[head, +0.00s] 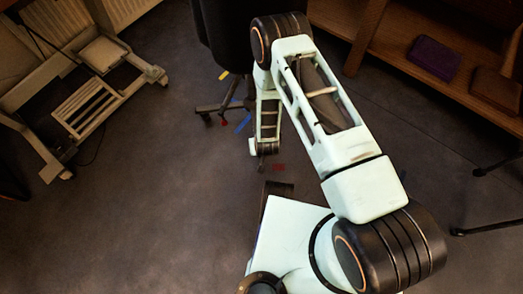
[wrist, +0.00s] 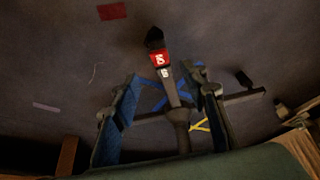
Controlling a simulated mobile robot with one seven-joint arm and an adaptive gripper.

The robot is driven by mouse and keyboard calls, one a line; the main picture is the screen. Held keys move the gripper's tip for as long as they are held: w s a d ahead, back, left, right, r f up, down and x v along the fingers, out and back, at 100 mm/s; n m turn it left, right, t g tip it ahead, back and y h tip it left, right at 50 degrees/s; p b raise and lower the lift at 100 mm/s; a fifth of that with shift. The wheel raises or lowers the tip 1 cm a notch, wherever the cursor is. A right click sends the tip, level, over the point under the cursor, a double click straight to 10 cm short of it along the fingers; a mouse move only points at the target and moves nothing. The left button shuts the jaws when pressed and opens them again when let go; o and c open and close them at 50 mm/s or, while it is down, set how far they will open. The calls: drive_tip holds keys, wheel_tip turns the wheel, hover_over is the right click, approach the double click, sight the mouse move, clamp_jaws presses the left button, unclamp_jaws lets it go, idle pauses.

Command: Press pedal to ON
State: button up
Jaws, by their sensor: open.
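A pale slatted plate (head: 86,105) that looks like a pedal sits low inside a grey-white frame (head: 35,90) at the left of the head view. I see no ON mark on it. My gripper (head: 262,150) hangs above the floor in the middle of the head view, well to the right of this plate. In the wrist view my gripper (wrist: 169,88) is open, with blue pads on its inner faces and nothing held. A dark bar with a red-and-white label (wrist: 160,59) shows between and beyond the fingers. It looks like a chair-base leg; its distance is unclear.
A black chair (head: 224,40) stands behind my arm, its wheeled base (head: 221,108) close to the gripper. A wooden shelf (head: 385,45) holds a purple box (head: 434,57) at the right. A red patch (wrist: 112,11) lies on the floor. The floor at left front is clear.

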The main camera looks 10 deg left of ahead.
drive_tip(key=b+x, duration=0.3)
drive_tip(key=x, duration=0.7)
drive_tip(key=shift+b, duration=0.4)
clamp_jaws()
drive_tip(key=shift+s+d+f+t, duration=0.15)
drive_tip(key=shift+f+t, duration=0.05)
drive_tip(key=shift+t, duration=0.4)
